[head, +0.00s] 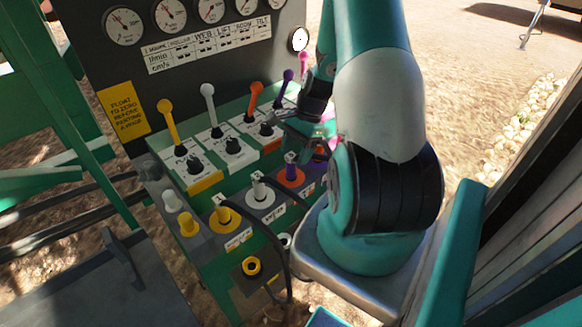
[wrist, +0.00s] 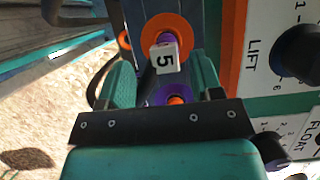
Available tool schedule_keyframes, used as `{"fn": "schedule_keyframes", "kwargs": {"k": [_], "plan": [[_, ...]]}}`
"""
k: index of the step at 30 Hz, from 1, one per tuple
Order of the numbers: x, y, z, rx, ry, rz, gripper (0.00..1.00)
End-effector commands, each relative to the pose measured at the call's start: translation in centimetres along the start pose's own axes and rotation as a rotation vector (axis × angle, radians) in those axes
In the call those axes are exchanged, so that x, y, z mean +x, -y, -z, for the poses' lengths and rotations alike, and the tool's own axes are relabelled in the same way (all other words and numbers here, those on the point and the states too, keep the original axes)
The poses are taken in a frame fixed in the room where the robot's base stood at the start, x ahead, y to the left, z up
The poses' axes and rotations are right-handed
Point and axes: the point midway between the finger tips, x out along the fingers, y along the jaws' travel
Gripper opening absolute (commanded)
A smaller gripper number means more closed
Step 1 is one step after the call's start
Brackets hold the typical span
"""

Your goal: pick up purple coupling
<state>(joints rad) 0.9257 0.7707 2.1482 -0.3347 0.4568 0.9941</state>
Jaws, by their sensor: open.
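The purple coupling (head: 291,167) sits in an orange ring (head: 291,178) on the green panel, with a small white tag on top. My gripper (head: 303,132) is above and behind the coupling in the head view. In the wrist view my gripper (wrist: 163,75) is open and empty, its teal fingers to either side of the tag. A purple ring with an orange middle (wrist: 174,98) shows near the palm, partly hidden.
A white coupling (head: 258,188) and a yellow coupling (head: 222,213) with dark hoses stand in the same row. Coloured levers, including an orange lever (head: 254,95), rise behind them. A black LIFT knob (wrist: 300,52) is right of the fingers in the wrist view.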

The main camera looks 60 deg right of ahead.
Motion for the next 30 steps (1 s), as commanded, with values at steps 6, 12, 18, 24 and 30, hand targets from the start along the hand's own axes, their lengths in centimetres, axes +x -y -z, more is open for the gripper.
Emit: {"fn": "schedule_keyframes", "kwargs": {"k": [6, 12, 18, 24, 30], "plan": [[2.7, 0.5, -0.2, 0.000, 0.004, -0.005, 0.59], [4.9, 0.5, -0.1, 0.000, 0.001, -0.002, 0.59], [5.1, 0.6, 0.0, 0.000, 0.000, 0.000, 0.59], [5.1, 0.6, 0.0, 0.000, 0.000, 0.000, 0.23], [5.0, 0.6, 0.0, 0.000, 0.001, 0.000, 0.00]]}}
